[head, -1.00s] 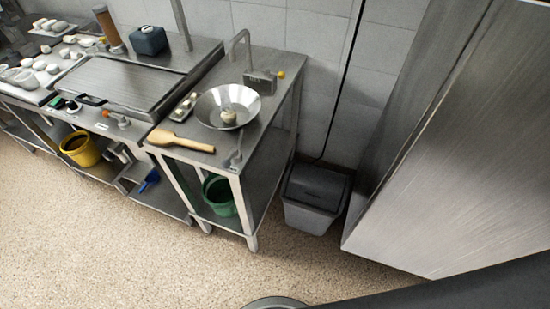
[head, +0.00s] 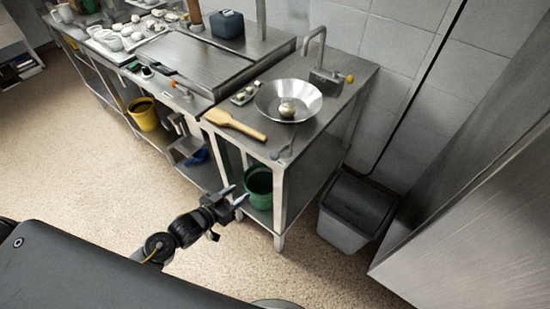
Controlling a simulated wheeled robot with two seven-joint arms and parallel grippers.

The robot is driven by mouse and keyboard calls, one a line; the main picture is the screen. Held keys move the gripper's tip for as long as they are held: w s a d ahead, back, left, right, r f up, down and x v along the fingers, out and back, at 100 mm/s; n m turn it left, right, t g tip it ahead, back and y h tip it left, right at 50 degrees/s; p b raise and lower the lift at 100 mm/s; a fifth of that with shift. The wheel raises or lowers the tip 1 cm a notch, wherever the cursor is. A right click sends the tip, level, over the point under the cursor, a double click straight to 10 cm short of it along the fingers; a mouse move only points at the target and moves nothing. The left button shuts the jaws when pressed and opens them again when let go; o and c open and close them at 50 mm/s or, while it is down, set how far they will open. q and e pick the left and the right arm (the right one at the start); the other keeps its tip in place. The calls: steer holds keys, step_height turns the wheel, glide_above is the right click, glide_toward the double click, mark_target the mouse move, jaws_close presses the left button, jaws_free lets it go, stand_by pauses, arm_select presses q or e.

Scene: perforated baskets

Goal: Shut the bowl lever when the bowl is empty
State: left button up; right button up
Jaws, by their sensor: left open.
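A wide metal bowl (head: 266,103) sits on the steel side table. A small pale round thing (head: 287,108) lies in its middle, so the bowl does not look empty. Behind it stands a tap (head: 319,50) with a metal block and a small orange-yellow knob (head: 349,78). I cannot tell if this knob is the bowl lever, or whether it is open or shut. My left gripper (head: 236,194) is open and empty, in front of the table and lower in the picture than the bowl, apart from everything. My right gripper is out of view.
A wooden paddle (head: 234,125), a spoon-like tool (head: 287,147) and a small tray (head: 244,94) lie near the bowl. A green bucket (head: 259,187) stands on the lower shelf. A grey bin (head: 356,210) is right of the table. Open floor lies in front.

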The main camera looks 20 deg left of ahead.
mark_target(274, 155)
arm_select(q)
steer(key=s+d+r+m+t+h, duration=0.1)
steer(key=d+r+h, duration=0.1)
steer(key=r, duration=0.5)
steer(key=d+r+m+h, duration=0.1)
steer(key=d+r+h, duration=0.15)
steer(key=r, duration=0.45)
steer(key=shift+y, duration=0.25)
steer(key=shift+p+x, duration=0.9)
steer(key=shift+x, duration=4.55)
steer(key=shift+r, duration=0.2)
steer(key=shift+a, duration=0.1)
steer(key=c, duration=0.9)
